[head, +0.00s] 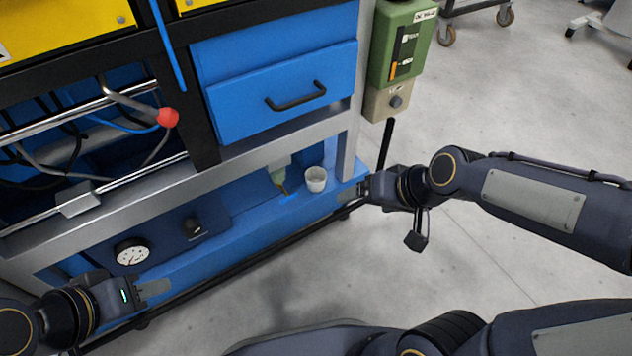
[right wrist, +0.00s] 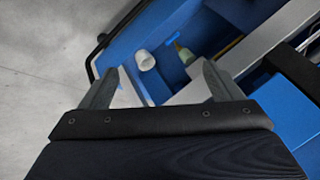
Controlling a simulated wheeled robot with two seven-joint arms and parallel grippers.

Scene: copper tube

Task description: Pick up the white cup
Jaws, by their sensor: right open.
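The white cup (head: 316,180) stands upright on the blue lower ledge of the machine, near its right end. It also shows in the right wrist view (right wrist: 145,60), ahead of the open fingers and nearer the left one. My right gripper (head: 350,192) is just right of the cup in the head view, apart from it. In the right wrist view its two fingers (right wrist: 160,92) are spread with nothing between them. My left gripper (head: 158,288) is at the lower left, far from the cup; its finger opening is not clear.
A green-tipped nozzle with a brass end (head: 279,177) hangs just left of the cup. A blue drawer (head: 280,85) is above.

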